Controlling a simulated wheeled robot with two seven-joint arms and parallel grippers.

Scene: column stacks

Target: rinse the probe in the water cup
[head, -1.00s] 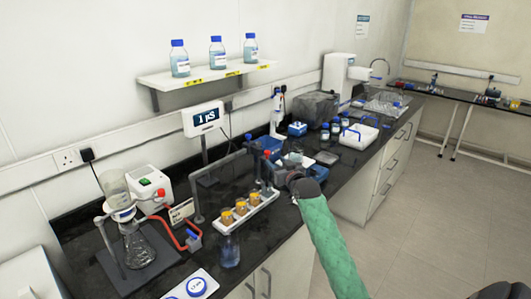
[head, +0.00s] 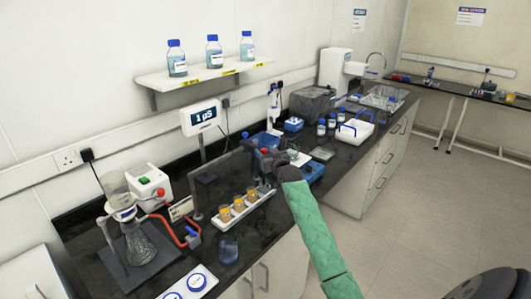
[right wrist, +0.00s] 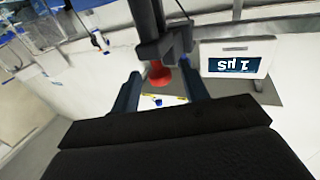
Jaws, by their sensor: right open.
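The probe appears to be the dark piece with a red part (right wrist: 158,74) in the right wrist view, hanging from a dark holder. In the head view its red top (head: 263,150) shows by a grey stand on the bench, and its lower part is hard to make out. My right gripper (head: 266,163) is at the probe. In the right wrist view my right gripper (right wrist: 163,93) is open, with a finger on each side of the red part; contact is unclear. A clear bluish cup (head: 228,250), likely the water cup, stands near the bench's front edge. My left gripper is not in view.
A white rack (head: 215,224) with three amber cups stands between the bluish cup and the stand. The meter (head: 200,117) reads 1 µS. A flask stand (head: 133,262) is at left. Blue trays (head: 312,172) and bottles lie beyond my right gripper.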

